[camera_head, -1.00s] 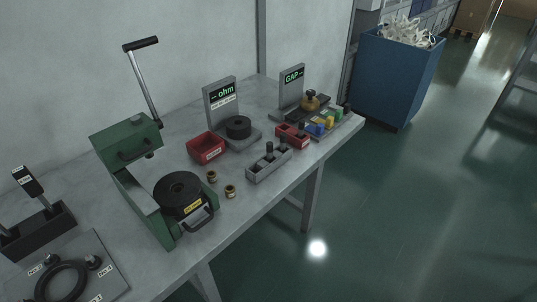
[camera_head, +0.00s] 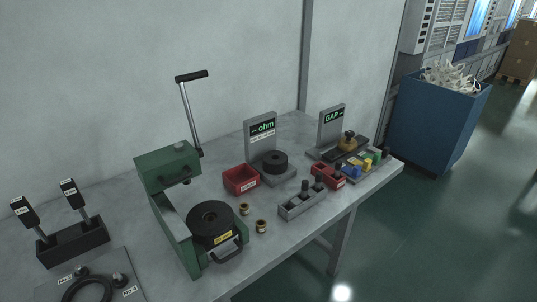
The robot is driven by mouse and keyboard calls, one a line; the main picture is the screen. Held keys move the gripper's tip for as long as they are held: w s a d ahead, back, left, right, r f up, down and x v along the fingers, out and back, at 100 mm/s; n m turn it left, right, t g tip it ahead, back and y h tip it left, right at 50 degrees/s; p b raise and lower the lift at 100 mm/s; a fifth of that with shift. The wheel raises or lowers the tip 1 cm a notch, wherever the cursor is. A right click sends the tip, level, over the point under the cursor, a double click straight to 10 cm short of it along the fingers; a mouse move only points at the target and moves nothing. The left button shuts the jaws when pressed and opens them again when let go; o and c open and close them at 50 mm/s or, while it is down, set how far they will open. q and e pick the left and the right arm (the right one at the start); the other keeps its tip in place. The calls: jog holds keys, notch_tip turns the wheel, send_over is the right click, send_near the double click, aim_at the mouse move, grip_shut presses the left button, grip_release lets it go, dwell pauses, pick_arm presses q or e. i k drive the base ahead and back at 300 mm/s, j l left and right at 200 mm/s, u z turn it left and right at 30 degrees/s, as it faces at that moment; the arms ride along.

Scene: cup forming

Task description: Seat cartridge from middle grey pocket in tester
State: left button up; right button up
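A grey block with pockets (camera_head: 289,212) stands near the table's front edge, with dark cylindrical cartridges standing in it; one cartridge (camera_head: 305,186) shows near its middle and another (camera_head: 317,187) toward its right end. Which pocket each is in is hard to tell. The ohm tester (camera_head: 261,130) stands behind, with a black round fixture (camera_head: 275,162) on its base. A second tester marked GAP (camera_head: 331,125) stands farther right, with a brass-coloured part (camera_head: 348,142) on its base. Neither of my grippers is in view.
A green lever press (camera_head: 168,172) with a black round die (camera_head: 211,222) stands at left. Red bins (camera_head: 240,179) and coloured blocks (camera_head: 366,165) sit on the table (camera_head: 345,203). A blue waste bin (camera_head: 435,125) stands beyond its right end.

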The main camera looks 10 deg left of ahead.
aim_at(261, 153)
jog(key=i+l+u, duration=0.1)
jog(key=u, duration=0.95)
jog(key=l+u, duration=0.35)
jog(key=l, duration=0.3)
jog(key=l+u, duration=0.35)
jog(key=l, duration=0.25)
jog(key=k+l+u, duration=0.15)
jog(key=l+u, duration=0.2)
jog(key=l, duration=0.25)
